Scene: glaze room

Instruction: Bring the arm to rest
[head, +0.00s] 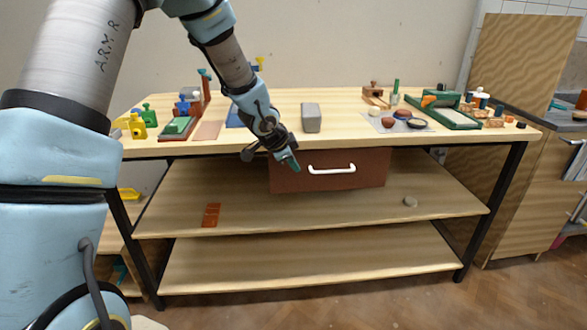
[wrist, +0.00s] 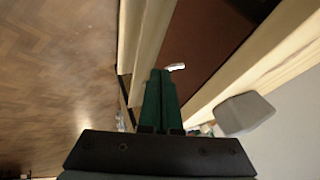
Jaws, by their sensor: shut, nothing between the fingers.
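My gripper (head: 291,164) is in front of the table's front edge, just left of the white handle (head: 332,169) of a brown drawer (head: 370,168). In the wrist view the two green fingers (wrist: 160,75) lie side by side, shut and empty. The handle shows just past the fingertips in the wrist view (wrist: 175,67); whether they touch it I cannot tell. The drawer hangs under the tabletop and looks shut. My arm reaches down across the left part of the table.
A grey block (head: 311,118) stands on the tabletop (head: 340,100) close to my gripper. Yellow, green and blue items crowd the left end. A green tray (head: 455,118), bowls and jars fill the right end. The lower shelf (head: 400,255) is bare; a brown tile (head: 211,215) lies on the middle one.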

